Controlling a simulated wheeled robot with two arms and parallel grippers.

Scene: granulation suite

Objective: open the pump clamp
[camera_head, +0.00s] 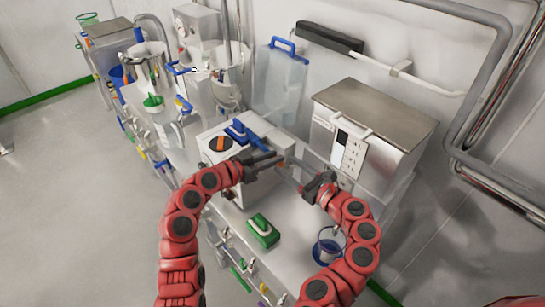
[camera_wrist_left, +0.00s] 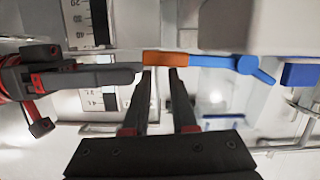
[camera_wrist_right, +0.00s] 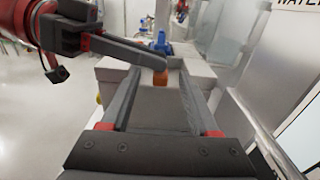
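The pump clamp is a blue lever (camera_wrist_left: 220,62) with an orange end (camera_wrist_left: 165,58). In the head view the blue part (camera_head: 240,132) lies on top of the white pump box (camera_head: 207,152). My left gripper (camera_head: 280,158) is beside the lever. In the left wrist view its fingers are parted by a narrow gap, with the orange end across their tips; contact cannot be told. My right gripper (camera_head: 305,184) is open and empty, to the right of the left one. In the right wrist view the orange end (camera_wrist_right: 160,77) shows between and beyond its fingers.
A green-and-white block (camera_head: 263,230) and a clear cup with a blue base (camera_head: 328,248) are on the bench. A steel-topped cabinet (camera_head: 375,115) stands to the right, vessels (camera_head: 155,65) at the back left. My two grippers are close together.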

